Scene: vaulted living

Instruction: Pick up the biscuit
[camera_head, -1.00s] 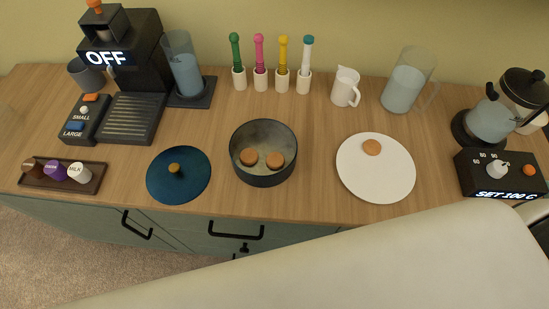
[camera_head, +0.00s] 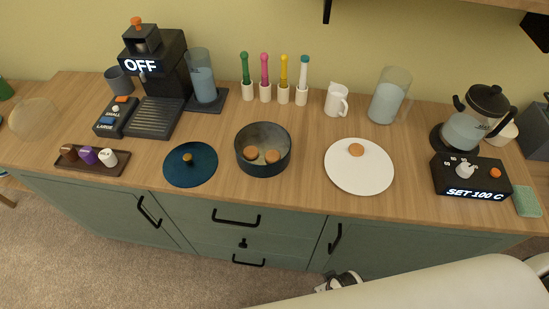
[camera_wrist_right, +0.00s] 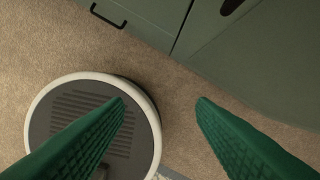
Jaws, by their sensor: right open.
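One round brown biscuit (camera_head: 356,150) lies on the white round plate (camera_head: 360,180) on the counter, near the plate's far edge. Two more biscuits (camera_head: 251,153) lie inside the dark open pot (camera_head: 263,167) left of the plate. My right gripper (camera_wrist_right: 160,102) shows in the right wrist view as two green fingers, wide apart with nothing between them. It is low, over the carpet in front of the cabinet, well away from the biscuits. My left gripper is not in view.
A blue lid (camera_head: 190,172) lies left of the pot. A coffee machine (camera_head: 155,75), a jug of water (camera_head: 390,95) and a kettle (camera_head: 465,132) on its heater stand along the back and right. Green cabinet fronts (camera_head: 180,218) with black handles lie below the counter edge.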

